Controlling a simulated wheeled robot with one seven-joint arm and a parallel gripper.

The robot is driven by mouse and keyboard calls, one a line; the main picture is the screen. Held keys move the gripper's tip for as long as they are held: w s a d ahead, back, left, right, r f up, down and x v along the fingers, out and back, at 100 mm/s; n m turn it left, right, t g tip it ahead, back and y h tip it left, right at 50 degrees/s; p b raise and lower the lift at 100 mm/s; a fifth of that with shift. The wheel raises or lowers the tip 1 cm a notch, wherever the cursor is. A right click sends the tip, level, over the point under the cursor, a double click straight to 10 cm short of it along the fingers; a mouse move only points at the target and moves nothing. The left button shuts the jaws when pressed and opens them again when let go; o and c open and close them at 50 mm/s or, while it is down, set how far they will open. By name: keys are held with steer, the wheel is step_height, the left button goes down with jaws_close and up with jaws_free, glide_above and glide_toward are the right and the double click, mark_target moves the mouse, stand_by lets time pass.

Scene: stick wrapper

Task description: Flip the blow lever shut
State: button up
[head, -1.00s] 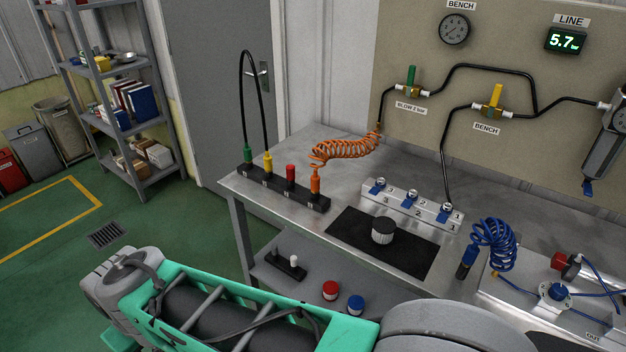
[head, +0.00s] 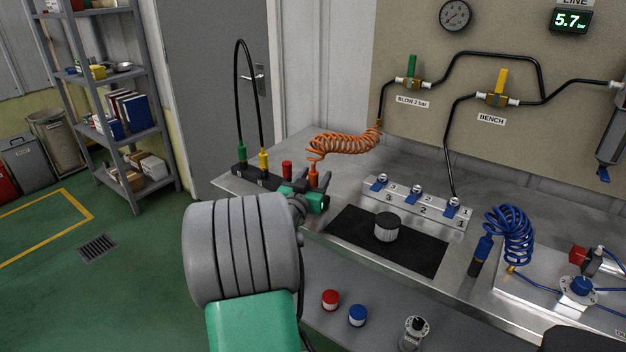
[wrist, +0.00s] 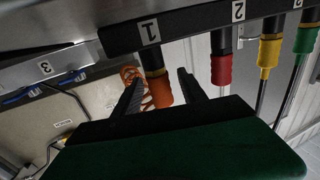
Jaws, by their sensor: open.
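The blow lever (head: 412,66) is a green handle on a brass valve on the wall panel, above the label "BLOW 2 bar". It stands upright, across the horizontal line of the valve. My gripper (head: 318,181) is at the bench's rear left, below and left of the lever and well apart from it. In the wrist view, my gripper (wrist: 160,75) is open, its dark fingers on either side of the orange coupling (wrist: 161,92) under slot 1 of the rack. I cannot tell whether they touch it. The lever is not identifiable in the wrist view.
An orange coiled hose (head: 345,143) runs from the rack up toward the blow valve. A yellow lever (head: 501,80) stands upright on the bench valve to the right. A knurled cap (head: 387,227) sits on the black mat (head: 425,252). A red coupling (wrist: 222,70) hangs beside the orange one.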

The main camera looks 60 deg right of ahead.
steer(key=shift+w+d, duration=0.1)
steer(key=shift+d, duration=0.75)
jaws_close()
